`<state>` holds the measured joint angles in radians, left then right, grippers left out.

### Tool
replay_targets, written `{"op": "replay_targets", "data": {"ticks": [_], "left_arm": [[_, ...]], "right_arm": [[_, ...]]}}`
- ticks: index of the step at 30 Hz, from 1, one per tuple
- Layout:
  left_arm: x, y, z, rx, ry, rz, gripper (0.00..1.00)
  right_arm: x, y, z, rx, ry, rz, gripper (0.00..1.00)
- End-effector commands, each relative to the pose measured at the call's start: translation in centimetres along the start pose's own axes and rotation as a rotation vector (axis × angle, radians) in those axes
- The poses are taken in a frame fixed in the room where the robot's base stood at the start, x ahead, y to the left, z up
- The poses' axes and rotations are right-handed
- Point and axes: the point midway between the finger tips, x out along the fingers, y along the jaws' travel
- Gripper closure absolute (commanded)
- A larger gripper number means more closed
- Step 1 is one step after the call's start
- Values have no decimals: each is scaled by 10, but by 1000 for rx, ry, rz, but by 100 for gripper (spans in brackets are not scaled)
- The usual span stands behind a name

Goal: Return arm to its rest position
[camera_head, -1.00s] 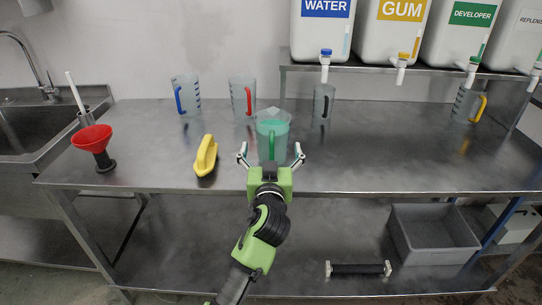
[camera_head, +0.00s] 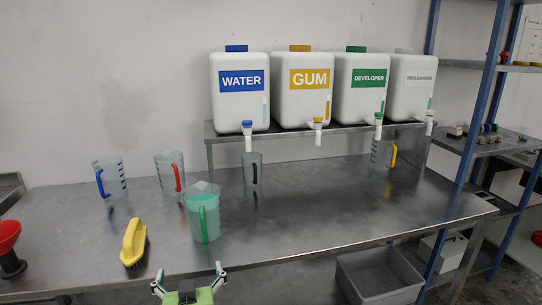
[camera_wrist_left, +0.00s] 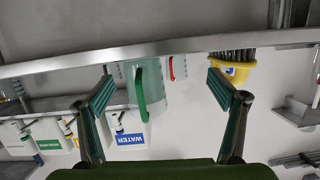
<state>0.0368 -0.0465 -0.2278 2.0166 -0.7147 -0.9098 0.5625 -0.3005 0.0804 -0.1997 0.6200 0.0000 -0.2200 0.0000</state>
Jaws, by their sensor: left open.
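My left gripper (camera_head: 188,275) is at the bottom of the head view, in front of the table's near edge. Its two fingers are spread and nothing is between them. The left wrist view also shows the open fingers (camera_wrist_left: 160,90). A clear jug with green liquid and a green handle (camera_head: 205,215) stands upright on the metal table (camera_head: 300,225), beyond the gripper and apart from it. In the left wrist view this jug (camera_wrist_left: 150,90) appears upside down between the fingers, farther off. My right gripper is not in view.
A yellow brush (camera_head: 133,242) lies left of the jug. A red funnel (camera_head: 8,237) stands at the far left. Jugs with blue (camera_head: 110,178), red (camera_head: 170,172), black (camera_head: 252,172) and yellow (camera_head: 382,152) handles stand behind. A grey bin (camera_head: 380,278) is below the table.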

Motion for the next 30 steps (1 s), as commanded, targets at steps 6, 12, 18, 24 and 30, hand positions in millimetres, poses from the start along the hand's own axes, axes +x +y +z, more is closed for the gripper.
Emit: {"op": "replay_targets", "data": {"ticks": [6, 12, 18, 24, 30], "left_arm": [[-79, -48, 142, 113, -427, 53, 13], [-156, -65, 211, 213, -695, 169, 13], [-222, -74, 246, 293, -874, 287, 13], [-255, -75, 275, 344, -980, 371, 13], [-236, -69, 316, 346, -996, 369, 13]], "right_arm": [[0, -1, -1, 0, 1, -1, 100], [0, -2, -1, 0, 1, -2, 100], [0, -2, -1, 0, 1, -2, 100], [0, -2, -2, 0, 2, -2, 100], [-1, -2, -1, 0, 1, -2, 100]]}}
